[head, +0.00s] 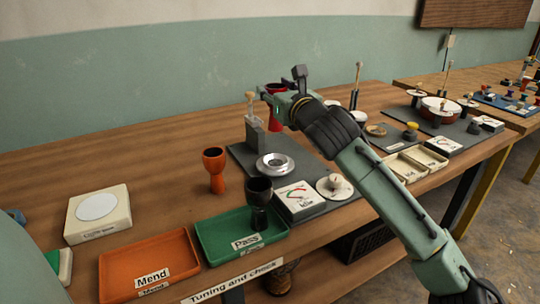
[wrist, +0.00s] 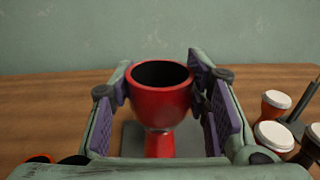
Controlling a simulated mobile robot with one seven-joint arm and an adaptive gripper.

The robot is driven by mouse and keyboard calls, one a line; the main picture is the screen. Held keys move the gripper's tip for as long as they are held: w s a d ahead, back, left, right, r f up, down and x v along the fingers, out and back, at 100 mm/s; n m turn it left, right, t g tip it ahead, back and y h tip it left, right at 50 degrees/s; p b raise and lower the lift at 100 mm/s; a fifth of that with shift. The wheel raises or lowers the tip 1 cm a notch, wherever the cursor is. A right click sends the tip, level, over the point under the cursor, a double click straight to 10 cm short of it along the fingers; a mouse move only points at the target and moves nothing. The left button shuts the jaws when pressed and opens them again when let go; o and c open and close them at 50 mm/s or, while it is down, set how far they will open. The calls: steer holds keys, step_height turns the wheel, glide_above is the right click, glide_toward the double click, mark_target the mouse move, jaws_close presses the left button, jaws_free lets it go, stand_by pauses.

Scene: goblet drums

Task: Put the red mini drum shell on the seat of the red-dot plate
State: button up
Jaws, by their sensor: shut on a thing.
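The red mini drum shell (wrist: 160,100) is a goblet with a dark open top, held upright between the purple finger pads of my gripper (wrist: 158,84). In the head view the red shell (head: 276,122) shows beside my gripper (head: 272,97), partly covered by it, over the back of the near dark mat. A grey plate (wrist: 132,138) lies behind and below the shell in the wrist view. I cannot make out a red dot or tell which plate carries it. A silver ring-shaped seat (head: 275,166) stands on the near mat.
An orange goblet (head: 214,170) stands left of the mat. A black goblet (head: 259,190) is at the green Pass tray (head: 215,243), beside the orange Mend tray (head: 120,270). A grey block with a peg (head: 254,130) stands near my gripper. White-topped drums (wrist: 273,135) are at right.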

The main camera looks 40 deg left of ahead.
mark_target(275, 129)
steer(key=shift+w+f, duration=0.1)
steer(key=shift+f, duration=0.3)
step_height(275, 129, down, 9)
steer(key=shift+f+p, duration=0.1)
steer(key=shift+p, duration=0.35)
steer(key=o, duration=1.2)
steer(key=shift+c, duration=0.2)
